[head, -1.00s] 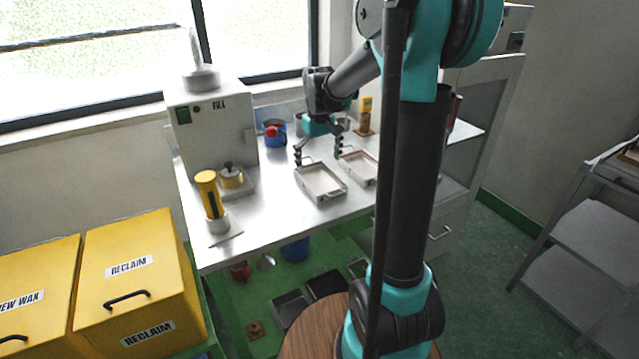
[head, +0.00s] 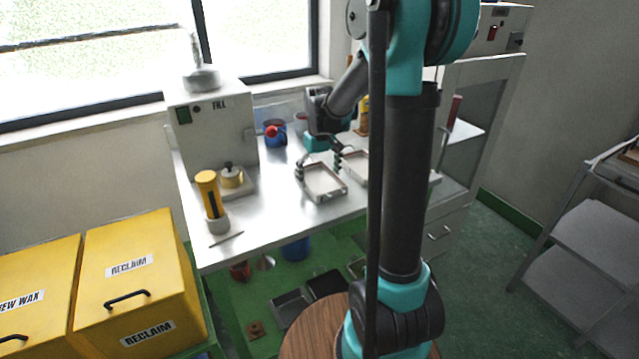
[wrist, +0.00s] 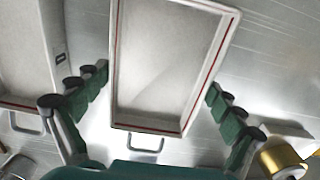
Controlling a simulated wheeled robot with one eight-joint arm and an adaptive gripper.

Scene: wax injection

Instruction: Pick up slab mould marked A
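Two shallow pale slab moulds with wire handles lie side by side on the metal bench. The left mould (head: 323,197) is below my gripper (head: 319,168), whose fingers straddle its handle end. In the wrist view, this mould (wrist: 172,60) lies between the spread green-padded fingers of my gripper (wrist: 157,83), with a gap on each side. The right mould (head: 357,166) is partly hidden by my arm. It shows at the left of the wrist view (wrist: 25,45) with a small dark mark on its wall. No letter A is readable on either mould. My gripper is open and empty.
A blue-and-red item (head: 274,133) stands behind the moulds. The bench's front left (head: 265,215) is mostly clear.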

